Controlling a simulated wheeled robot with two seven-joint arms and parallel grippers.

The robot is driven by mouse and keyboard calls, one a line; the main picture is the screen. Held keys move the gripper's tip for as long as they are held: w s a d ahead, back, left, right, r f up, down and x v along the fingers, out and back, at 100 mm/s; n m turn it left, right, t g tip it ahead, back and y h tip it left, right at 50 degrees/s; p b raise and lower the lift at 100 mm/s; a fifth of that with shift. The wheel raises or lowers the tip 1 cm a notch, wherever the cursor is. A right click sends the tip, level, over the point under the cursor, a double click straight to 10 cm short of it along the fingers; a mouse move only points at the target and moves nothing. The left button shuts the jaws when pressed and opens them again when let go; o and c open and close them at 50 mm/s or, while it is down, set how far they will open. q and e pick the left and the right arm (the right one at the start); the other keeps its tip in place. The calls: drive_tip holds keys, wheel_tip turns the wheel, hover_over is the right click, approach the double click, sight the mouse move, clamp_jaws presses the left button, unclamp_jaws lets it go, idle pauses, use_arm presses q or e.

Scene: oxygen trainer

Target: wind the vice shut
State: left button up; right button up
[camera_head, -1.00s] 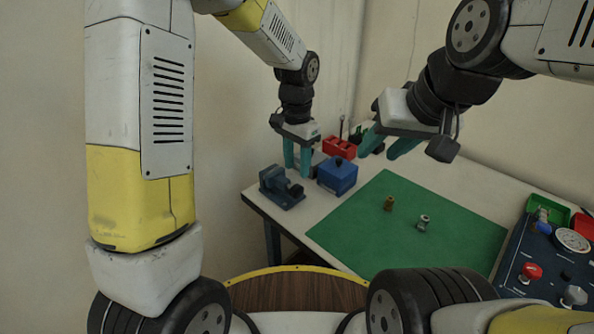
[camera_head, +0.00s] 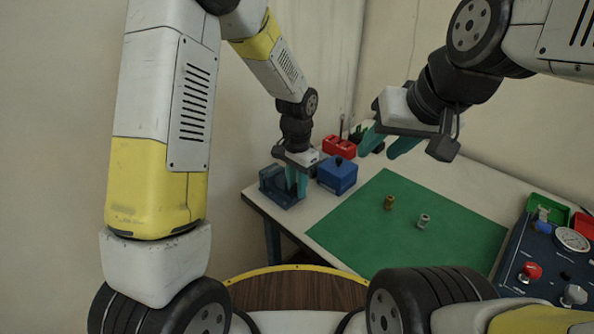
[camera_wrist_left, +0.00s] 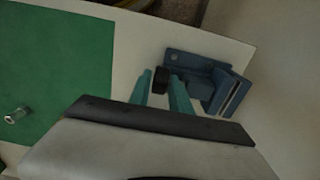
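The dark blue vice (camera_head: 272,186) stands at the left corner of the table, partly hidden behind my left gripper (camera_head: 297,184). In the left wrist view the vice (camera_wrist_left: 208,92) lies right of the fingers, and its jaw gap shows as a pale slot. A black knob (camera_wrist_left: 160,80) on the vice's near side sits between the two teal fingertips (camera_wrist_left: 160,88). The fingers are apart around it; whether they touch it I cannot tell. My right gripper (camera_head: 387,145) is open and empty above the back of the table.
A blue box with a black knob (camera_head: 338,175) stands close right of the vice. A red block (camera_head: 339,146) is behind it. The green mat (camera_head: 370,235) bears a brass fitting (camera_head: 389,202) and a silver fitting (camera_head: 424,220). A gauge panel (camera_head: 545,260) stands at right.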

use_arm(q)
clamp_jaws()
drive_tip(key=shift+w, duration=0.1)
drive_tip(key=shift+w+d+g+y, duration=0.15)
drive_tip(key=shift+d+g+y, duration=0.05)
drive_tip(key=shift+g+y, duration=0.6)
drive_tip(key=shift+w+d+f+g+y, duration=0.1)
drive_tip(key=shift+d+g+y, duration=0.05)
drive_tip(key=shift+g+y, duration=0.65)
drive_tip(key=shift+w+d+f+g+y, duration=0.1)
drive_tip(key=shift+g+y, duration=0.7)
drive_tip(key=shift+r, duration=0.1)
drive_tip(key=shift+o, duration=2.4)
unclamp_jaws()
